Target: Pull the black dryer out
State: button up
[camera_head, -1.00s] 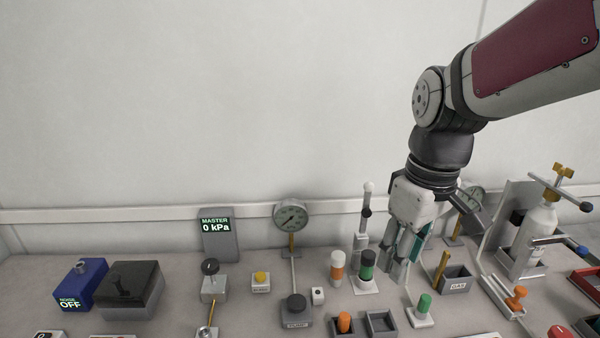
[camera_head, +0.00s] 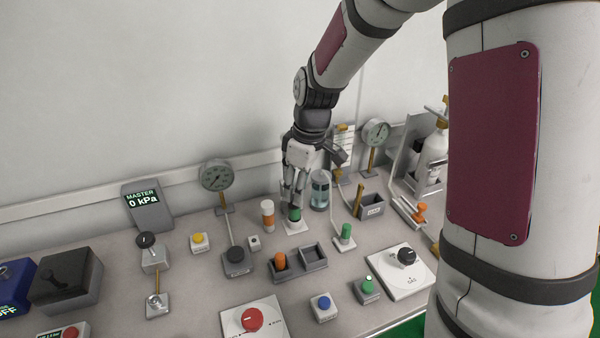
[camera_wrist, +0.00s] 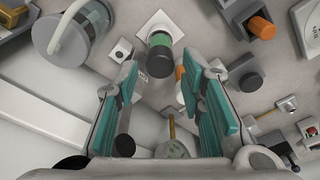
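The black dryer is an upright cylinder with a green band on a small white base. In the wrist view the black dryer (camera_wrist: 160,63) stands just beyond my fingertips, roughly in line with the gap between them. In the head view my fingers hide most of it, and its green part (camera_head: 295,214) shows under them. My gripper (camera_head: 294,201) points down over it. In the wrist view my gripper (camera_wrist: 158,80) has its teal-padded fingers wide apart, with no visible grip on the dryer.
A white-and-orange cylinder (camera_head: 267,215) stands close to the left. A clear cylinder (camera_head: 320,190) stands close to the right. A green-topped post (camera_head: 346,231), an empty grey tray (camera_head: 314,257) and a pressure gauge (camera_head: 215,175) are nearby. The wall is behind.

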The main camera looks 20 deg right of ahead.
aim_at(294, 208)
jog(key=f, duration=0.5)
jog(key=f+b, duration=0.1)
jog(key=f, duration=0.1)
jog(key=shift+w+a+f, duration=0.25)
jog(key=shift+w+a, duration=0.15)
grip_shut()
